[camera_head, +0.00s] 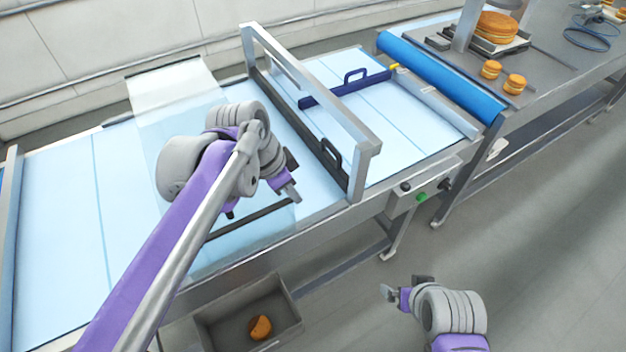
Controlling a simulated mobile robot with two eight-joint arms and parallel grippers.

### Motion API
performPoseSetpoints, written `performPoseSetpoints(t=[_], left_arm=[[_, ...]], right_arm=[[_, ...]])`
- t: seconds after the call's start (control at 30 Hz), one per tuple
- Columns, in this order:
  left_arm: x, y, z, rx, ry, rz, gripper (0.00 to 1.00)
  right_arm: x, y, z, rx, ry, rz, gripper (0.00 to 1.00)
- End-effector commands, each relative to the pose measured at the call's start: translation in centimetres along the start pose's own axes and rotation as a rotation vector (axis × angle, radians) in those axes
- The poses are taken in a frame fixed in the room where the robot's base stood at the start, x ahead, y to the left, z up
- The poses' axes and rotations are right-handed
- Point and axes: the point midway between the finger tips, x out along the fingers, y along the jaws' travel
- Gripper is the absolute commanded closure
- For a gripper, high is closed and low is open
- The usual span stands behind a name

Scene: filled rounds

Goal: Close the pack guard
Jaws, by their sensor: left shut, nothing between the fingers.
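A clear panel (172,92), which looks like the pack guard, spans the conveyor (60,200) left of a metal arch. Its near part shows behind and below my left arm, with a dark strip (262,217) along its near end. I cannot tell its exact tilt or hinge. My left gripper (291,184) is shut and empty, over the near part of the panel and left of the arch; I cannot tell whether it touches the panel. My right gripper (402,290) is in front of the conveyor, over the floor, apart from the panel; its fingers are too small to judge.
The metal arch (310,88) stands across the conveyor. A black bar with a handle (328,154) lies under it, and a blue handled bar (345,89) lies beyond. A control box (420,197) sits at the front edge. A bin (285,288) holds a brown round (260,328).

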Motion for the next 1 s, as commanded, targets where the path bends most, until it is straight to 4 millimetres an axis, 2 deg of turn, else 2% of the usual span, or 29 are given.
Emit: performPoseSetpoints(t=[0.1,0.3,0.5,0.7,1.0], left_arm=[[-1.3,-0.1,3.2,-0.008,-0.002,-0.004,1.0],[-3.0,-0.1,8.0,-0.006,-0.001,-0.004,1.0],[-4.0,-0.1,11.1,-0.004,-0.001,-0.002,1.0],[-4.4,0.0,12.4,-0.001,-0.001,-0.001,1.0],[-4.4,0.0,12.6,0.001,-0.004,0.0,1.0]], right_arm=[[-0.5,0.0,-0.5,0.0,0.004,0.0,0.0],[-1.1,0.0,-1.1,0.0,0.009,0.0,0.0],[-1.5,0.0,-1.4,0.0,0.012,0.0,0.0],[-1.6,0.0,-1.6,0.0,0.013,0.0,0.0],[-1.6,0.0,-1.6,0.0,0.013,0.0,0.0]])
